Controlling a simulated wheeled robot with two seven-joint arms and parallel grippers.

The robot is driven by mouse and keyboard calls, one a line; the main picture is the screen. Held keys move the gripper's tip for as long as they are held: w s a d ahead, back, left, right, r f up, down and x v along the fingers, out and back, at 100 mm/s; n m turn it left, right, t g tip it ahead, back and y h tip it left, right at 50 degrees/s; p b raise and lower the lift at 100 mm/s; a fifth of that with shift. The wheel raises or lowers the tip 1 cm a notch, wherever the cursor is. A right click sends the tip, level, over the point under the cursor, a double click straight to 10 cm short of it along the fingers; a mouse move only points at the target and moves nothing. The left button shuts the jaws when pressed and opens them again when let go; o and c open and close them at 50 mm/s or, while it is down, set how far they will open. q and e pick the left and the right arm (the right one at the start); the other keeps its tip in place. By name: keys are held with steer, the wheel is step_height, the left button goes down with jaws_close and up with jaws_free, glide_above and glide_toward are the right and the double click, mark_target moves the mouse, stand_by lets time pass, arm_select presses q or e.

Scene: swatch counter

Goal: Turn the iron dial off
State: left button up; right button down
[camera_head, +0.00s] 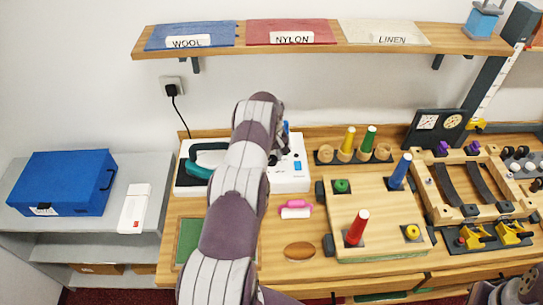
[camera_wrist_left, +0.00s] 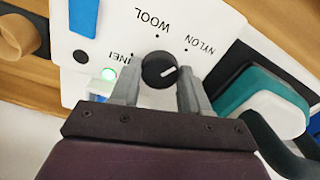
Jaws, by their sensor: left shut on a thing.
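The iron dial is a round black knob (camera_wrist_left: 158,73) with a white pointer mark on a white panel (camera_wrist_left: 110,30). Its mark points to the upper right in the left wrist view, roughly toward the NYLON dot. WOOL and LINEN labels also stand around it. My left gripper (camera_wrist_left: 158,78) is shut on the dial, one finger on each side. In the head view the left gripper (camera_head: 279,150) is over the white iron station (camera_head: 290,182), and my arm hides the dial. The teal iron (camera_head: 203,160) rests at the station's left.
A pink-and-white item (camera_head: 295,209) lies in front of the station. Wooden cups with cones (camera_head: 348,150) and a peg board (camera_head: 375,215) stand to the right. A shelf (camera_head: 300,48) with swatches hangs above. A blue case (camera_head: 60,182) sits on the left grey unit.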

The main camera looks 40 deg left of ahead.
mark_target(272, 159)
arm_select(q)
steer(key=m+b, duration=0.4)
steer(key=b, duration=0.1)
steer(key=shift+f+b, duration=0.3)
steer(key=shift+b, duration=0.05)
steer(key=m+b, duration=0.1)
steer(key=m, duration=0.1)
steer(key=m+b, duration=0.1)
steer(key=shift+r+m+b, duration=0.2)
steer(key=shift+m+b, duration=0.1)
steer(key=shift+m, duration=0.1)
steer(key=shift+r+m, duration=0.15)
steer(key=shift+m, duration=1.85)
steer(key=o, duration=1.1)
steer(key=shift+c, duration=0.2)
step_height(272, 159, up, 13)
steer(key=p, duration=1.1)
